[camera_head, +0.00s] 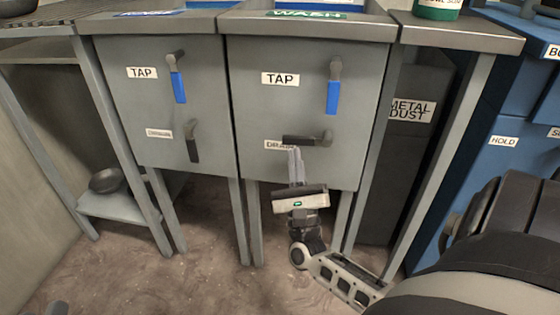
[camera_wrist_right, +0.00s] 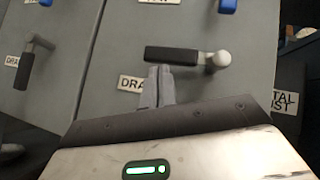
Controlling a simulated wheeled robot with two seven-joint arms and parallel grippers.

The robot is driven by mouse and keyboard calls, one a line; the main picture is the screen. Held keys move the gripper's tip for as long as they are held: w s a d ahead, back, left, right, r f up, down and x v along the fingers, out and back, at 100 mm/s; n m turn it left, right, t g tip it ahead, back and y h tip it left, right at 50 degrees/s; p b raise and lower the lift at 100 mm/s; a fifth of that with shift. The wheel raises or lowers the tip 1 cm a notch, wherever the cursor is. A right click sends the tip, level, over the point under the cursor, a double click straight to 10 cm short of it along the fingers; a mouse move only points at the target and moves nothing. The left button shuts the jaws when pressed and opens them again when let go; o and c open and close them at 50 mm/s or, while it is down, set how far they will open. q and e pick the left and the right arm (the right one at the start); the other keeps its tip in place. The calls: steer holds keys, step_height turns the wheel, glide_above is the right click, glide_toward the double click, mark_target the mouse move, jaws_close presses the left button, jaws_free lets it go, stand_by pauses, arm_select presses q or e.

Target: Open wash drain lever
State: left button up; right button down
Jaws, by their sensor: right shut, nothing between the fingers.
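The wash drain lever (camera_head: 308,140) is on the lower front of the grey wash cabinet (camera_head: 300,100). Its dark handle lies roughly horizontal, pointing left from its pivot, and partly covers the drain label (camera_head: 273,145). The lever also shows in the right wrist view (camera_wrist_right: 178,55), with a pale round pivot at its right end. My right gripper (camera_head: 294,152) is shut and empty. Its fingertips are just below the left part of the handle, and in the right wrist view (camera_wrist_right: 158,72) they look close under it. I cannot tell whether they touch.
Above is the wash tap lever (camera_head: 333,90) with a blue handle. The neighbouring cabinet has its own tap lever (camera_head: 178,82) and a drain lever (camera_head: 192,142) hanging down. A black metal dust bin (camera_head: 395,140) stands to the right. A bowl (camera_head: 107,180) sits on a low shelf at left.

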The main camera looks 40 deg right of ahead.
steer(key=shift+w+a+r, duration=0.1)
steer(key=shift+w+r, duration=0.1)
steer(key=shift+r, duration=0.1)
stand_by(0.4)
steer(key=v, duration=0.7)
steer(key=shift+s+f, duration=0.2)
steer(key=shift+f, duration=0.1)
steer(key=shift+s+a, duration=0.1)
